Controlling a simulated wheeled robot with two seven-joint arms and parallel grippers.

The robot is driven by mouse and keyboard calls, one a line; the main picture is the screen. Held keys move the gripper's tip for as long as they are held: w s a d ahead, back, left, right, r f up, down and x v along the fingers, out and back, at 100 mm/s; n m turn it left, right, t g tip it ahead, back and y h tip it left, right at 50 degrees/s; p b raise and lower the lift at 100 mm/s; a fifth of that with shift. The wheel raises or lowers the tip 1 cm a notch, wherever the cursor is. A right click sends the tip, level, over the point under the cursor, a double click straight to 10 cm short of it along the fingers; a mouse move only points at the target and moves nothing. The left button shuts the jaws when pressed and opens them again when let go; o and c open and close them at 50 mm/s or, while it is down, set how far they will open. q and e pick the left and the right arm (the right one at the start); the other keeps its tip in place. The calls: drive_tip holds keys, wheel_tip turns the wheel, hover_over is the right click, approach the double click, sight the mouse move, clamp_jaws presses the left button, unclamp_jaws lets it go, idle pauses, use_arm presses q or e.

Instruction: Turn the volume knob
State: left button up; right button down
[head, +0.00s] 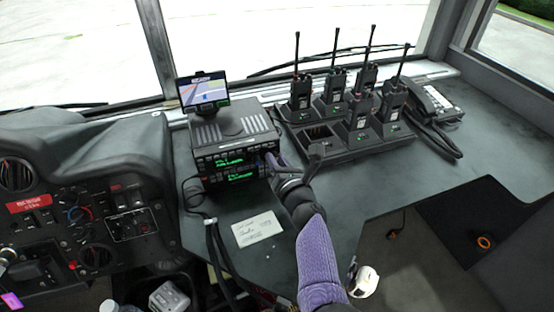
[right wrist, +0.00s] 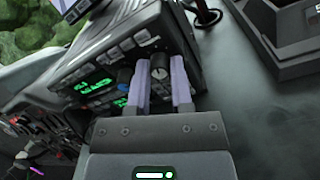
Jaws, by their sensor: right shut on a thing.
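The radio unit (head: 232,150) is a dark box on the console with green lit displays and rows of buttons on its front. In the right wrist view, a dark round knob (right wrist: 158,71) on the radio's front sits between the two purple fingers of my right gripper (right wrist: 161,84). The gripper is shut on this knob. A second, bluish knob (right wrist: 125,75) is just left of the left finger. In the head view my right gripper (head: 272,166) is at the radio's right front edge and hides the knobs there. My left gripper is not in view.
A small navigation screen (head: 203,90) stands above the radio. Several handheld radios sit in a charger (head: 343,152) to the right. A handset (head: 437,103) is beyond it. A paper note (head: 257,229) and black cables (head: 217,255) lie before the radio.

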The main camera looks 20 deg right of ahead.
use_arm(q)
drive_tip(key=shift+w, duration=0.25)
use_arm(e)
drive_tip(key=shift+f, duration=0.15)
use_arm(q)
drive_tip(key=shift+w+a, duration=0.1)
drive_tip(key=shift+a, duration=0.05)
use_arm(e)
drive_tip(key=c, duration=0.5)
unclamp_jaws()
